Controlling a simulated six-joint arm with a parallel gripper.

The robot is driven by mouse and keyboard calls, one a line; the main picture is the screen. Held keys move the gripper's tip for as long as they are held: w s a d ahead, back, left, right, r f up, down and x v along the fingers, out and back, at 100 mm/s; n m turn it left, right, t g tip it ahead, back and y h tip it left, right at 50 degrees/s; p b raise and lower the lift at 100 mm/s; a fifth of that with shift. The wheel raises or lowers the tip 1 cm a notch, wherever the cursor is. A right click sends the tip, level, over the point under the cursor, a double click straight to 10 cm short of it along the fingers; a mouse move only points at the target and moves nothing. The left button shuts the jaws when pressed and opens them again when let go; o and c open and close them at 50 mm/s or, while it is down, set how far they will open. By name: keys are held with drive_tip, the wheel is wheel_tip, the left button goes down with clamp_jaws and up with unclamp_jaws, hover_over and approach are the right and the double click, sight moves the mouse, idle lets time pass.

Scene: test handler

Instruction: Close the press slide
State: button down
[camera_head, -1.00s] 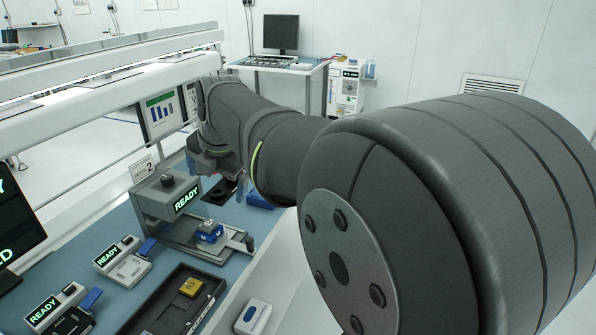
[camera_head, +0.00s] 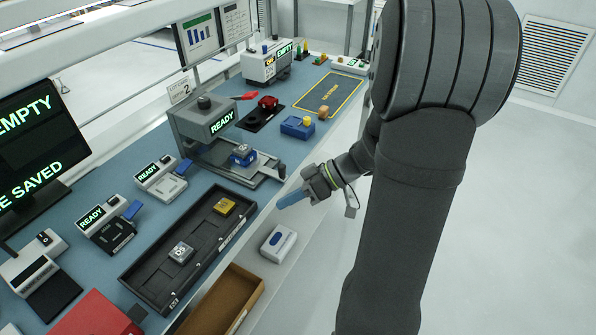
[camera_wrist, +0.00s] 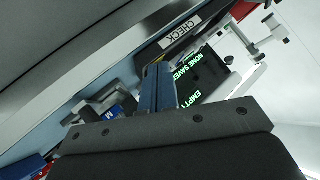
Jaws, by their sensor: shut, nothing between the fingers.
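The press (camera_head: 203,122) is a grey box with a green READY display, standing on the blue bench. Its slide (camera_head: 225,171) is out towards the bench's front edge and carries a blue block (camera_head: 243,154) with a grey top. A dark knob (camera_head: 281,172) stands at the slide's outer end. My gripper (camera_head: 284,200) has blue fingers and is shut and empty. In the head view it is just below the knob, near the front edge, and looks apart from it. In the wrist view the fingers (camera_wrist: 159,88) are together; I cannot clearly make out the slide there.
A black tray (camera_head: 150,268) with a yellow block (camera_head: 224,206) and a grey block (camera_head: 181,252) lies in front of the press. A white case with a blue top (camera_head: 278,243) is below my gripper. A blue box (camera_head: 297,127) stands behind. Small READY testers (camera_head: 163,180) are left.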

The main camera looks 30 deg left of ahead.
drive_tip(key=w+d+f+m+t+y, duration=0.2)
drive_tip(key=d+m+t+y, duration=0.25)
drive_tip(key=m+y, duration=0.6)
drive_tip(key=m+t+h, duration=0.2)
drive_tip(key=m+t, duration=0.6)
drive_tip(key=m, duration=0.4)
approach(280, 171)
drive_tip(key=shift+y, duration=0.25)
drive_tip(key=x, duration=0.3)
drive_tip(key=w+x, duration=0.1)
drive_tip(key=x, duration=0.2)
drive_tip(key=shift+d+f, duration=0.1)
drive_tip(key=shift+f, duration=0.05)
drive_tip(key=shift+a, duration=2)
drive_tip(key=shift+d, duration=0.1)
